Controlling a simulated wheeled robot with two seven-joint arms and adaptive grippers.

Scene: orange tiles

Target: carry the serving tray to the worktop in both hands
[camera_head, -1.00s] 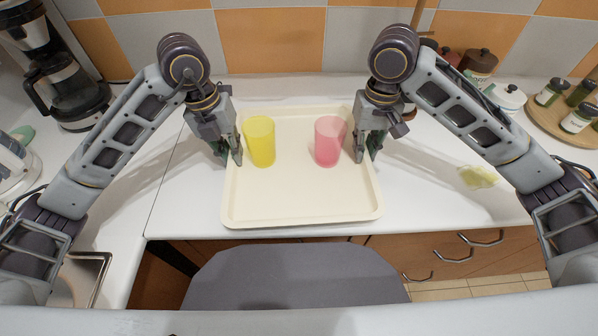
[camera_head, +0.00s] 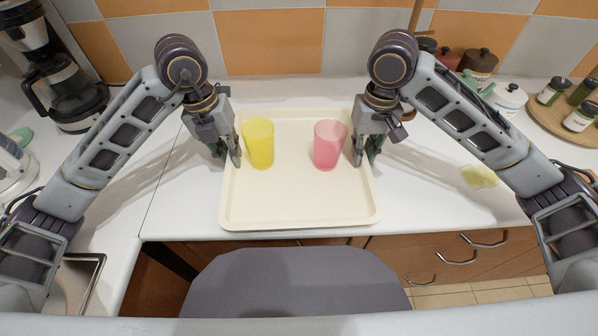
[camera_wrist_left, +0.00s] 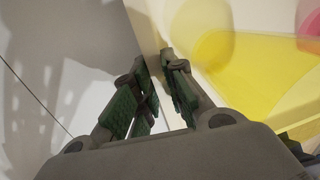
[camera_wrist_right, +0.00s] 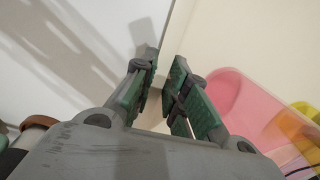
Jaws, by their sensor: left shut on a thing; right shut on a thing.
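The cream serving tray (camera_head: 300,205) is in the middle of the head view, over the white worktop (camera_head: 185,200). A yellow cup (camera_head: 260,145) and a pink cup (camera_head: 329,146) stand upright on it. My left gripper (camera_head: 236,158) is shut on the tray's left rim, and my right gripper (camera_head: 359,158) is shut on its right rim. The left wrist view shows the fingers (camera_wrist_left: 160,85) on either side of the rim, beside the yellow cup. The right wrist view shows the fingers (camera_wrist_right: 163,85) likewise, beside the pink cup. I cannot tell whether the tray's underside touches the worktop.
A coffee maker (camera_head: 65,90) stands at the left. A round wooden board (camera_head: 572,122) with several jars is at the far right, near a white lidded pot (camera_head: 508,98). A yellowish item (camera_head: 480,176) lies right of the tray.

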